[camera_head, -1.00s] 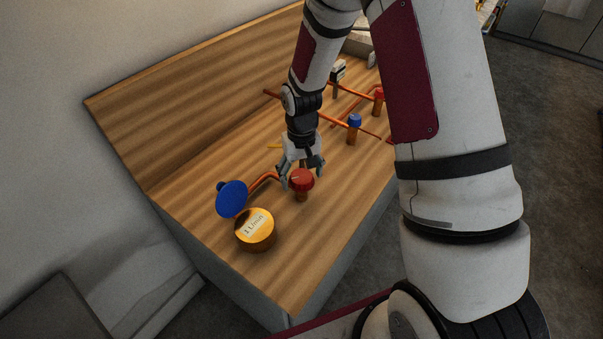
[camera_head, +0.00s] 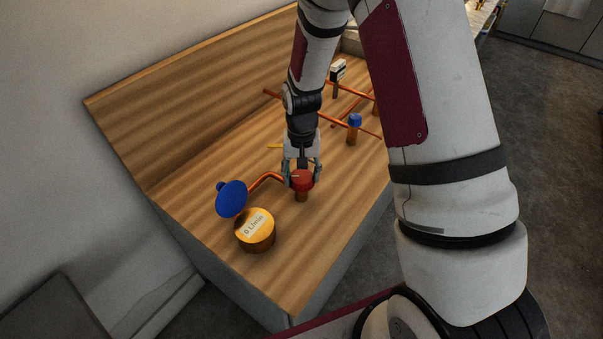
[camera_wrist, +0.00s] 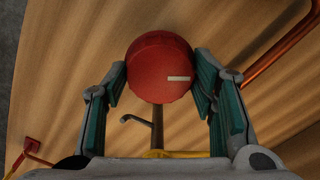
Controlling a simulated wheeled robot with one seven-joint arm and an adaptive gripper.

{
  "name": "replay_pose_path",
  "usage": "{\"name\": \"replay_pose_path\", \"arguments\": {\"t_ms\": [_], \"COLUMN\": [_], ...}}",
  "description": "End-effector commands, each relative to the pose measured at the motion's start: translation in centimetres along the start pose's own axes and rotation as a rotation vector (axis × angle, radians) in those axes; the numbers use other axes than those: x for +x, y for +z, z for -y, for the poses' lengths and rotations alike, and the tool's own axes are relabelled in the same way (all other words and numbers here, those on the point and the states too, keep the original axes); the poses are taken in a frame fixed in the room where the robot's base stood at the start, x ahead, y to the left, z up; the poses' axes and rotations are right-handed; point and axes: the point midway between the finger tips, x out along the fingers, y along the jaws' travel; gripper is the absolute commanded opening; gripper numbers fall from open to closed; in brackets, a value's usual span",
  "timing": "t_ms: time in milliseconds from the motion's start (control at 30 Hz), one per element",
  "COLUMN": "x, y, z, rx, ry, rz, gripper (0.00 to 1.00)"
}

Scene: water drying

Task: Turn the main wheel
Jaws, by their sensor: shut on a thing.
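The red round wheel (camera_head: 302,181) stands on a short copper stem on the wooden bench. In the wrist view the wheel (camera_wrist: 160,68) shows a white mark on its right side. My gripper (camera_head: 301,182) is shut on the red wheel, with one finger on each side of it. In the wrist view the green-padded fingers of my gripper (camera_wrist: 160,82) flank the wheel. A yellow gauge (camera_head: 255,230) in front of the wheel reads "0 L/min". Which wheel is the main one is not labelled.
A blue disc (camera_head: 232,198) stands left of the red wheel, by a copper pipe (camera_head: 266,177). A smaller blue knob (camera_head: 355,120) and more pipes stand farther back on the wooden bench (camera_head: 330,230). The bench's front right is clear.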

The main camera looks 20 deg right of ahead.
Motion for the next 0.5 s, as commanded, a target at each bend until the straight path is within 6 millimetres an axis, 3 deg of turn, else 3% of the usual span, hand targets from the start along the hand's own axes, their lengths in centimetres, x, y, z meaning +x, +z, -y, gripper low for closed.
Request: {"name": "replay_pose_path", "arguments": {"t_ms": [500], "x": [0.0], "y": [0.05], "z": [0.03], "rx": [0.339], "ry": [0.001], "rz": [0.001], "gripper": [0.24]}}
